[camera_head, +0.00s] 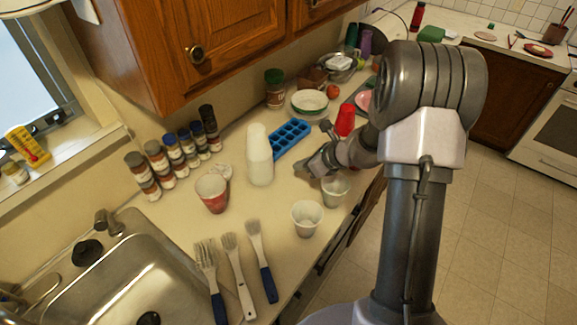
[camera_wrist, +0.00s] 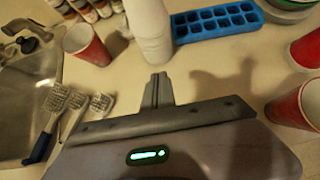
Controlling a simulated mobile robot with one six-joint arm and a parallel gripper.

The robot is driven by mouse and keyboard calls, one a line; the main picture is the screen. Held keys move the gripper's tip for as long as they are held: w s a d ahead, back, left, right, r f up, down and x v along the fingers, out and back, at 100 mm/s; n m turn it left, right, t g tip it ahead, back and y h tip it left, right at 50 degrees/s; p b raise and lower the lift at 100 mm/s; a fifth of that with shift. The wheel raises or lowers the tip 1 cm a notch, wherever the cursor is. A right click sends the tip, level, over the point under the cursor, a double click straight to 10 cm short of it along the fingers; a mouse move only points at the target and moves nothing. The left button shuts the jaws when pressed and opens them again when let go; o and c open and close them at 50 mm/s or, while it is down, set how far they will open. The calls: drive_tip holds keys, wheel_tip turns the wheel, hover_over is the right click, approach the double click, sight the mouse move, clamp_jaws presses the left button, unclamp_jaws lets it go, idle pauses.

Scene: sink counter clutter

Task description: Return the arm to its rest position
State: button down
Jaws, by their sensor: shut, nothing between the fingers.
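My gripper (camera_head: 317,163) is low over the counter (camera_head: 190,232), at the end of my bent grey arm in the head view. It is just right of a stack of white cups (camera_head: 259,158) and in front of the blue ice cube tray (camera_head: 291,140). In the wrist view its fingers (camera_wrist: 158,90) are together with nothing between them. The white stack (camera_wrist: 149,32) stands beyond the fingertips, and the blue tray (camera_wrist: 217,21) lies to its right. My arm hides part of the counter behind it.
A red cup (camera_head: 345,121) is behind, another red cup (camera_head: 212,194) left. Three brush-like utensils (camera_head: 238,272) lie beside the sink (camera_head: 130,275). Wooden cabinets (camera_head: 220,45) hang above.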

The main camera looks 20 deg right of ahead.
drive_tip(key=s+a+r+n+g+b, duration=0.1)
drive_tip(key=s+a+r+n+b, duration=0.35)
drive_tip(key=s+a+n, duration=0.25)
drive_tip(key=s+a+r+n+g+b, duration=0.1)
drive_tip(key=s+a+r+n+b, duration=0.35)
drive_tip(key=s+a+n, duration=0.2)
drive_tip(key=s+f+n+h+b, duration=0.2)
drive_tip(key=s+n+b, duration=0.5)
drive_tip(key=s+n, duration=0.4)
drive_tip(key=s+f, duration=0.1)
drive_tip(key=s, duration=0.4)
drive_tip(key=shift+s+a+n+h, duration=0.25)
drive_tip(key=shift+a+n+h, duration=0.1)
drive_tip(key=shift+a+h, duration=0.05)
